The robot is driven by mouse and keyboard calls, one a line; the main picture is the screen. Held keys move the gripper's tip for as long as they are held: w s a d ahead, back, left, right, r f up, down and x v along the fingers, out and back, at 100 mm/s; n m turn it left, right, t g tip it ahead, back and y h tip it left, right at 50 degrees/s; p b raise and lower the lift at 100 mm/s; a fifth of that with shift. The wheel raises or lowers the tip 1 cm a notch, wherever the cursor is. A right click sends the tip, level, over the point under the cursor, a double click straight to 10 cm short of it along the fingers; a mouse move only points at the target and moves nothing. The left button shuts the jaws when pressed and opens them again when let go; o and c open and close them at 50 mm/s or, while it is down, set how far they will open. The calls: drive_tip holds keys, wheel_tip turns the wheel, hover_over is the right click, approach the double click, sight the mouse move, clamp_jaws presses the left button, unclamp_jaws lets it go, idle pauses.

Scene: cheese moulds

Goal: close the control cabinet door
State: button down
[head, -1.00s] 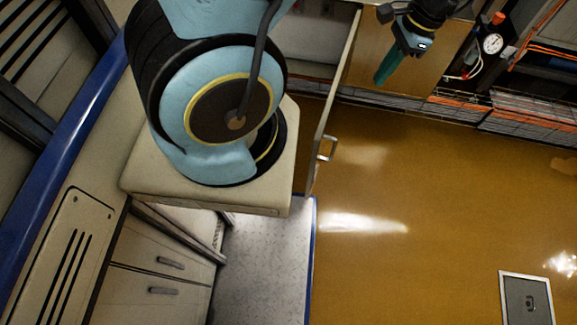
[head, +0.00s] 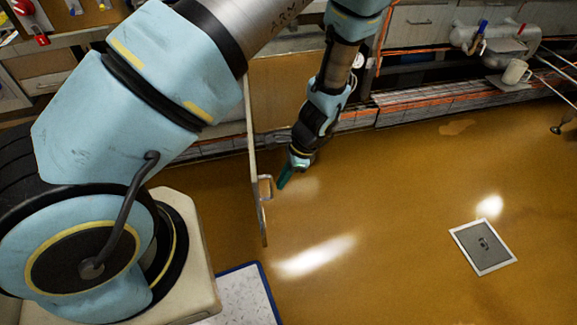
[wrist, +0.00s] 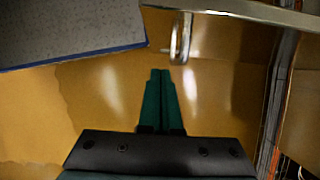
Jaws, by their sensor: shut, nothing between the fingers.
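The cabinet door (head: 252,150) stands open, seen nearly edge-on in the head view as a thin pale panel. Its metal handle (head: 266,187) sticks out on the right side near the free end. My gripper (head: 284,179) is shut and empty, pointing down just right of the handle. In the wrist view the door's edge (wrist: 250,11) runs across the top right, with the handle (wrist: 181,42) hanging below it. My arm hides the cabinet body.
A brown floor (head: 380,200) lies open to the right of the door. A floor hatch (head: 483,246) is set in it. Cable trays (head: 440,103) with orange cables run along the back. A grey blue-edged plate (head: 240,295) lies near my base and shows at top left in the wrist view.

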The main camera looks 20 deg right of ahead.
drive_tip(key=a, duration=0.2)
drive_tip(key=shift+w+a+p, duration=0.3)
drive_tip(key=shift+p, duration=0.05)
drive_tip(key=shift+w+a+f, duration=0.1)
drive_tip(key=shift+w+a, duration=0.1)
drive_tip(key=shift+a, duration=0.45)
